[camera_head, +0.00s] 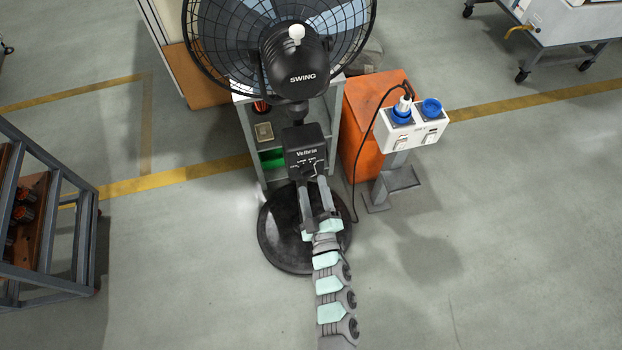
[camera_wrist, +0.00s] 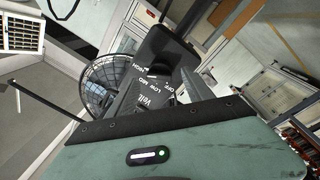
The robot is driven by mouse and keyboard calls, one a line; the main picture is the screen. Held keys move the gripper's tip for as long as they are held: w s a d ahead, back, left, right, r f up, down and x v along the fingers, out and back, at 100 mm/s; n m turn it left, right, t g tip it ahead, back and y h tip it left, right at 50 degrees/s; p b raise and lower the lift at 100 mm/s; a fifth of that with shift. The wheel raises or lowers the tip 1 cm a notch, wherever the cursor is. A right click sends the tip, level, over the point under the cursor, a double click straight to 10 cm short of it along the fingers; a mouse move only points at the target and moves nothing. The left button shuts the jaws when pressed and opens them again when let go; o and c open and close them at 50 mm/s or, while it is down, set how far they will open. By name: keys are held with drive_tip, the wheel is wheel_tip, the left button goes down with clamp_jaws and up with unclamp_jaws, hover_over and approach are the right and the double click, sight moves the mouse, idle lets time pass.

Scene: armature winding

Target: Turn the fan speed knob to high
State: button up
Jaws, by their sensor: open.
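The black pedestal fan (camera_head: 294,75) stands upright on a round black base (camera_head: 275,238). Its control box (camera_head: 304,140) sits on the pole below the motor housing, with white lettering on its face. In the wrist view the control box (camera_wrist: 165,48) shows speed labels, including LOW and MED. My gripper (camera_head: 313,180) reaches up to the lower face of the box, its two fingers apart. The knob is not clearly visible in the head view. In the wrist view a dark shape at the labels may be the knob, partly hidden by the fingers. I cannot tell whether the fingers touch it.
An orange cabinet (camera_head: 366,105) stands right of the fan. Beside it is a white socket box (camera_head: 418,130) on a grey post, with a black cable running down. A grey shelf unit (camera_head: 247,135) is behind the fan. A metal rack (camera_head: 50,225) stands left.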

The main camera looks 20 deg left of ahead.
drive_tip(key=v, duration=0.7)
drive_tip(key=shift+d, duration=0.15)
drive_tip(key=shift+s, duration=0.15)
